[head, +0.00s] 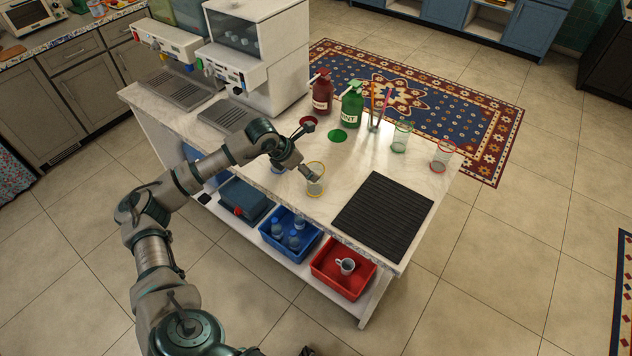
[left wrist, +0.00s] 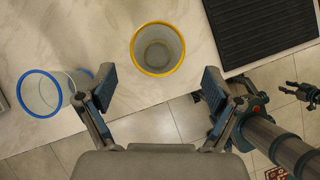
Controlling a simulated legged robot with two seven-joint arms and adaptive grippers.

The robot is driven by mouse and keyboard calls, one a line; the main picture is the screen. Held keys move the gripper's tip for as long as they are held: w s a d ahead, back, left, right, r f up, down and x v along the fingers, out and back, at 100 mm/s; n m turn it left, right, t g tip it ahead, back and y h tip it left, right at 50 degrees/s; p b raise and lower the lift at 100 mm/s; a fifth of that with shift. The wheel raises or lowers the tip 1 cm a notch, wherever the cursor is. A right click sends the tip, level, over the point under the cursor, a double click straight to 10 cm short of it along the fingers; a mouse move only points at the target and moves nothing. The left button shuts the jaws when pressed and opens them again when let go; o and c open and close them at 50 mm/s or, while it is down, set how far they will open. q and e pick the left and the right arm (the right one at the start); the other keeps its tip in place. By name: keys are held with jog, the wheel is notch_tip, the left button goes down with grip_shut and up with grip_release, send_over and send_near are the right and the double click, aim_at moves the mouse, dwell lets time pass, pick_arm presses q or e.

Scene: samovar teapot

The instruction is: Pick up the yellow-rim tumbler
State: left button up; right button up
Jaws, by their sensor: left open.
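The yellow-rim tumbler (head: 316,181) is clear and stands upright near the counter's front edge, left of the black ribbed mat. In the left wrist view the tumbler (left wrist: 157,50) lies just beyond my fingertips, centred between them. My left gripper (head: 306,174) is open and empty beside it; its spread fingers (left wrist: 158,88) show in the wrist view. A dark claw (left wrist: 300,92), which looks like my right gripper, is small at the right of the wrist view, over the floor.
A blue-rim tumbler (left wrist: 40,94) stands close outside the left-hand finger. The black ribbed mat (head: 384,215) is on the right. Green-rim (head: 401,138) and red-rim (head: 443,155) tumblers, a red bottle (head: 321,95) and a green bottle (head: 352,107) stand farther back.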

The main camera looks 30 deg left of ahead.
aim_at(316, 172)
pick_arm(q)
jog(key=shift+w+a+f, duration=0.15)
jog(key=shift+w+f, duration=0.15)
jog(key=shift+f, duration=0.3)
jog(key=x, duration=0.4)
jog(key=shift+w+d+f, duration=0.15)
jog(key=shift+w+d, duration=0.2)
jog(key=shift+w, duration=0.05)
jog(key=c, duration=0.4)
jog(key=shift+a, duration=0.25)
jog(key=c, duration=0.9)
